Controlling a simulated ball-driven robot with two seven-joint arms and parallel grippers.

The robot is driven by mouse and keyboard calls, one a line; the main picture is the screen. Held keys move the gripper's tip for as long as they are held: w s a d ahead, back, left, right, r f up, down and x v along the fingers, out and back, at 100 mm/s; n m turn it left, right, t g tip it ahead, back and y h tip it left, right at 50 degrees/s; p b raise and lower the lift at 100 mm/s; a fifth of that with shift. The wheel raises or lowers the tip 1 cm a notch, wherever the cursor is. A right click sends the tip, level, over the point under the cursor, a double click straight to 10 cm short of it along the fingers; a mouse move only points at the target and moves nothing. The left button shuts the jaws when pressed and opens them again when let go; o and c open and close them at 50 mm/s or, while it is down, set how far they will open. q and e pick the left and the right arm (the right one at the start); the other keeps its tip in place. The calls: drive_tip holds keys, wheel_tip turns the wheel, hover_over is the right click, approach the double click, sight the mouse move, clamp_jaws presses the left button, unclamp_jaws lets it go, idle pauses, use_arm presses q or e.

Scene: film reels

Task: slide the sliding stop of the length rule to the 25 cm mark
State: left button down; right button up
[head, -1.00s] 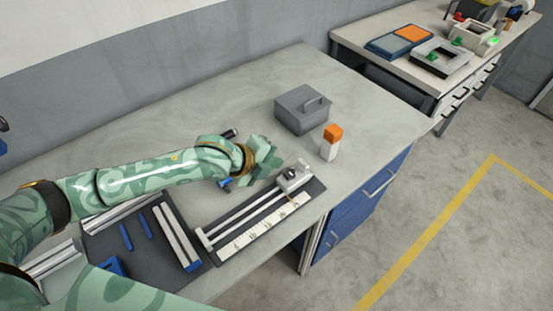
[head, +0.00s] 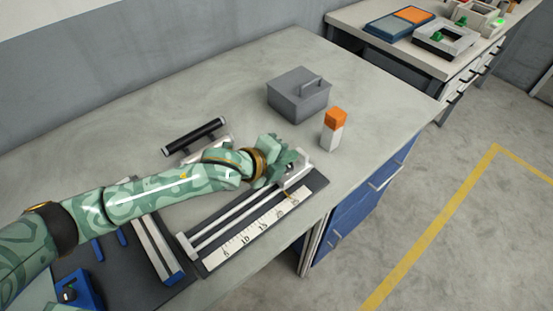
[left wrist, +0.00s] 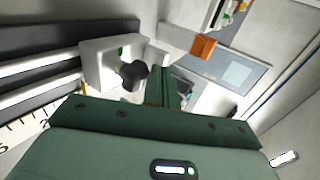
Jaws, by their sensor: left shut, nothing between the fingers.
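The length rule (head: 208,262) lies near the table's front edge, with two rails and a white numbered scale (head: 262,225). Its sliding stop (head: 301,175), a pale block, is at the right end of the rails, past the middle of the scale. I cannot read its exact mark. My left gripper (head: 297,161) is shut and empty at the far side of the stop, partly hiding it. In the left wrist view the stop (left wrist: 98,62) carries a dark knob (left wrist: 132,75), with the shut fingers (left wrist: 166,88) close beside it. I cannot tell whether they touch. My right gripper is not in view.
A grey lidded box (head: 297,97) and an orange-topped white block (head: 331,137) stand beyond the rule. A black bar (head: 195,136) lies behind my left arm. A dark mat with blue parts (head: 78,290) is at lower left. The back middle of the table is clear.

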use_arm(q)
drive_tip(key=shift+w+d+f, duration=0.15)
drive_tip(key=shift+w+d, duration=0.05)
drive_tip(key=shift+d, duration=0.05)
drive_tip(key=shift+w+d+r+p, duration=0.25)
drive_tip(key=shift+w+d+p, duration=0.05)
drive_tip(key=shift+p, duration=0.25)
drive_tip(key=shift+w+d, duration=0.1)
drive_tip(key=shift+w, duration=0.05)
drive_tip(key=shift+f, duration=0.25)
